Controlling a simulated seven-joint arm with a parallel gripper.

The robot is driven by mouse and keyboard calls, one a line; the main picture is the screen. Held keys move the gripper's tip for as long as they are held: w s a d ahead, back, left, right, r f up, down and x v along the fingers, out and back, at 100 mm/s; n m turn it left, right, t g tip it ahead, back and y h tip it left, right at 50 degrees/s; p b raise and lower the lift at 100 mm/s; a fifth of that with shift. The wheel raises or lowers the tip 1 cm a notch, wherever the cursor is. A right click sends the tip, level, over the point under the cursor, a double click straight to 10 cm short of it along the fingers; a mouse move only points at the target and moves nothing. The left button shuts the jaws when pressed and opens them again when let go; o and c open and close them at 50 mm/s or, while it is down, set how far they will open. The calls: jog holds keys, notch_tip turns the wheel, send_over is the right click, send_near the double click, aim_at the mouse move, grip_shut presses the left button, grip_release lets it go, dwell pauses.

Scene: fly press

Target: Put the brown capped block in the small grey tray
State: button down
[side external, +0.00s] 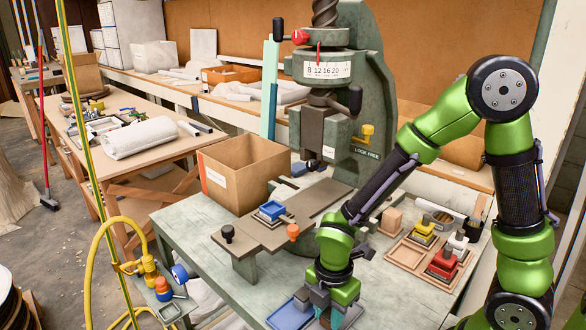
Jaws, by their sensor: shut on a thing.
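My gripper (335,315) is low at the bottom edge of the side external view, pointing down over the near part of the bench. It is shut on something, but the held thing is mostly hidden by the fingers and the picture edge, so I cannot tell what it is. A blue tray (290,314) lies just left of the gripper.
The green press (345,130) stands behind, with a blue block (271,211) on its bed. A wooden tray (398,258) with yellow and red blocks lies to the right. A cardboard box (238,175) stands at the left. The bench front left is clear.

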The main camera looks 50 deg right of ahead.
jog(key=shift+f, duration=0.25)
jog(key=shift+f, duration=0.1)
jog(key=c, duration=0.8)
grip_release()
notch_tip(320, 180, up, 12)
notch_tip(320, 180, up, 6)
jog(key=m+t, duration=0.3)
jog(key=m, duration=0.7)
send_over(329, 316)
jog(key=s+d, duration=0.1)
jog(key=d, duration=0.2)
jog(key=s+d+r+m+t, duration=0.1)
jog(key=m, duration=0.3)
jog(key=d+r+m+t+y, duration=0.1)
jog(key=r+m, duration=0.1)
jog(key=m, duration=0.2)
jog(key=s+d+r+m+t+y, duration=0.1)
jog(key=r+m+t, duration=0.1)
jog(key=m, duration=0.2)
jog(key=shift+s, duration=0.3)
